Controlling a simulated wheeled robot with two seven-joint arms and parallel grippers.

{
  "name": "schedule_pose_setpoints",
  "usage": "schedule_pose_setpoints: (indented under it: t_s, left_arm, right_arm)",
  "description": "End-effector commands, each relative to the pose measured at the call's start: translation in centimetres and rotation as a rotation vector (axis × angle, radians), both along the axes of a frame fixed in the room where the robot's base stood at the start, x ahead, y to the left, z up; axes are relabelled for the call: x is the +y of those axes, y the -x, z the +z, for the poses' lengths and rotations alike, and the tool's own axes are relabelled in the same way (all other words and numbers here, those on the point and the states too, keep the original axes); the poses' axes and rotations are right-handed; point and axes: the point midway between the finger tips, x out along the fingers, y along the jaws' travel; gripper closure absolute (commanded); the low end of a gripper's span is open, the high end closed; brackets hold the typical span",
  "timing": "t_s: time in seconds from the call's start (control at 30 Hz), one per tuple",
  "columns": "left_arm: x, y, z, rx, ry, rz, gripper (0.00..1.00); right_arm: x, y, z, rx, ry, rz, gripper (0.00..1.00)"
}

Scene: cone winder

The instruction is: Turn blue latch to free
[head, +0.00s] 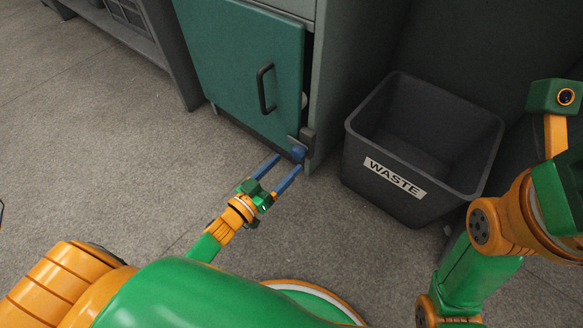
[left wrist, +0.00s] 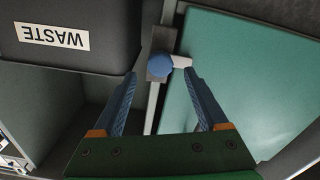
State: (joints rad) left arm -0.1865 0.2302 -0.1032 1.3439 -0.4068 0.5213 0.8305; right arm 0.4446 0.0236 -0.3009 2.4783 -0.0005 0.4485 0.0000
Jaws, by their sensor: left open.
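The blue latch (head: 298,152) is a round blue knob on a grey plate at the lower right corner of the green cabinet door (head: 240,65). In the left wrist view the blue knob (left wrist: 160,66) has a pale bar beside it that reaches toward the green door (left wrist: 245,75). My left gripper (head: 288,162) is open. Its two blue fingers point at the knob, with the tips close to it, one on each side in the left wrist view (left wrist: 161,74). I cannot tell whether they touch it. My right gripper is out of view.
A black door handle (head: 266,90) sits above the latch. A dark gap shows along the door's right edge. A dark waste bin (head: 395,180) stands right of the cabinet. The grey floor (head: 110,150) left of my left gripper is clear.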

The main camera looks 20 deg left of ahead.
Motion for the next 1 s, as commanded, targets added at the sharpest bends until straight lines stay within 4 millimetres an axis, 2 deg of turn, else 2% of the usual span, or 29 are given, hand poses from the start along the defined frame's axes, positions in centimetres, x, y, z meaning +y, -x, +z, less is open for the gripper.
schedule_pose_setpoints:
  t_s: [0.1, 0.2, 0.47, 0.73, 0.77, 1.0]
  left_arm:
    - [-0.7, -2.1, -0.4, -0.001, -0.001, -0.001, 0.24]
    - [-1.1, -3.0, -0.2, 0.0, 0.0, 0.0, 0.24]
    - [-1.2, -3.3, -0.1, 0.004, -0.001, 0.001, 0.24]
    - [-1.2, -3.3, -0.1, 0.004, -0.002, 0.002, 0.97]
    - [-1.2, -3.3, -0.1, 0.004, -0.002, 0.001, 1.0]
    - [-1.2, -3.3, -0.1, -0.003, -0.02, 0.001, 1.0]
  right_arm:
    - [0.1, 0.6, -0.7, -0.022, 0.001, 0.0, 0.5]
    - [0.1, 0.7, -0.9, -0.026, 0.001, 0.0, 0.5]
    - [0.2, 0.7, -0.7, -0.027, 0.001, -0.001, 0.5]
    - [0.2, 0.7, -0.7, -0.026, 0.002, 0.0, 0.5]
    - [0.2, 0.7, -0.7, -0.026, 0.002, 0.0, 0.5]
    - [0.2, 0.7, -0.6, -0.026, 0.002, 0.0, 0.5]
